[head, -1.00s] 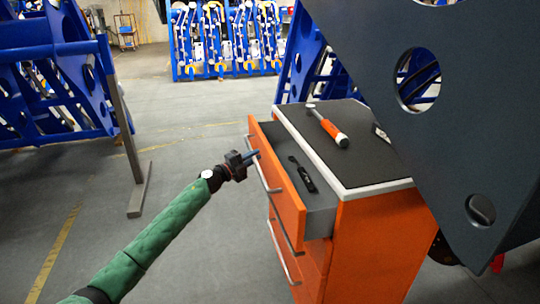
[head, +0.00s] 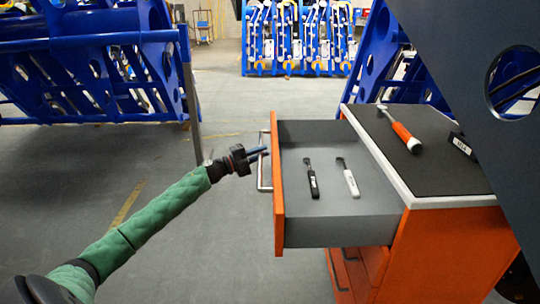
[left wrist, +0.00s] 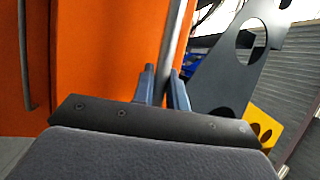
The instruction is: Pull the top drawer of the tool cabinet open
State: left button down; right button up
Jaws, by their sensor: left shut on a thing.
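The orange tool cabinet (head: 440,245) stands at the right in the head view. Its top drawer (head: 330,225) is pulled well out to the left, showing a grey inside with two small tools, one with a black handle (head: 313,183) and one with a white handle (head: 350,182). My left gripper (head: 258,153) is at the drawer's bar handle (head: 264,178). In the left wrist view its two blue-grey fingers (left wrist: 163,88) are shut on the metal bar, in front of the orange drawer front (left wrist: 100,60). My right gripper is not in view.
A large dark plate (head: 510,150) overhangs at the right. Blue frames (head: 90,70) stand at the left. The floor left of the drawer is clear.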

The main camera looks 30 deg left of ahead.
pick_arm(q)
jog(key=shift+s+a+f, duration=0.1)
jog(key=shift+s+a, duration=0.05)
jog(key=shift+a, duration=0.05)
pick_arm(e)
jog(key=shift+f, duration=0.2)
pick_arm(q)
jog(key=c, duration=1.4)
grip_release()
